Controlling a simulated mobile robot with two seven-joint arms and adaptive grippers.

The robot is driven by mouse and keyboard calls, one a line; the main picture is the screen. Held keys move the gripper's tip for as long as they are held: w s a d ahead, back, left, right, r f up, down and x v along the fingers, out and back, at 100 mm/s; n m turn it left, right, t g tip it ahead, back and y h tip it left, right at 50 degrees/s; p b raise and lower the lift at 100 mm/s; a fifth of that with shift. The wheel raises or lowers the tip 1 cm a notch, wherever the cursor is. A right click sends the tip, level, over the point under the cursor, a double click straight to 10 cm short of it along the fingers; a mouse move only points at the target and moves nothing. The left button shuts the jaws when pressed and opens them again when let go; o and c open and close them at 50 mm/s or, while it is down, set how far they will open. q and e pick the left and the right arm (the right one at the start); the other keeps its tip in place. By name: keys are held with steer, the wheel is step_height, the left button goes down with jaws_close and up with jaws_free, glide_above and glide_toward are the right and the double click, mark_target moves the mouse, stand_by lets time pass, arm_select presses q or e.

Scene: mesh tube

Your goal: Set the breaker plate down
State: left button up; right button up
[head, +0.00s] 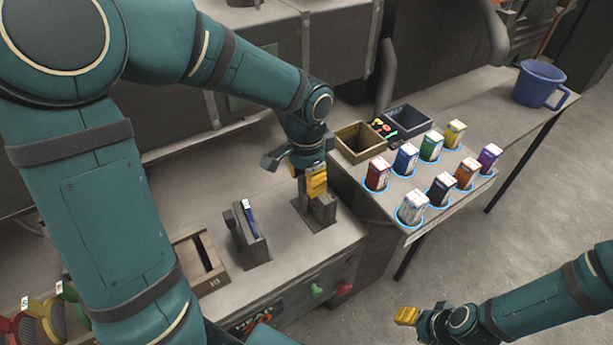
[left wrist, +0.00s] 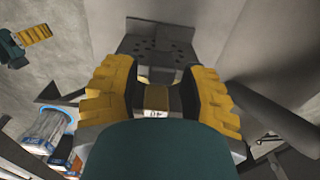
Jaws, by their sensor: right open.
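My left gripper (head: 316,182) hangs over a small grey stand (head: 323,212) at the right end of the bench. In the left wrist view its yellow-padded fingers (left wrist: 160,98) are closed on a brownish block marked "40" (left wrist: 155,99), which I take for the breaker plate. Most of the block is hidden by the fingers. A dark grey part with small holes (left wrist: 158,48) lies just beyond it; I cannot tell whether the two touch. My right gripper (head: 407,316) is open and empty over the floor at the lower right. It also shows in the left wrist view (left wrist: 35,34).
A slotted grey holder (head: 248,238) and a wooden box (head: 197,262) stand left of the stand. On the right, several coloured cartons (head: 408,160) sit in ringed slots by two open bins (head: 358,143). A blue mug (head: 539,83) stands on the far table.

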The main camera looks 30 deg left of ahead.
arm_select(q)
steer(key=shift+r, duration=0.1)
step_height(320, 180, up, 12)
steer(key=p, duration=0.3)
stand_by(0.7)
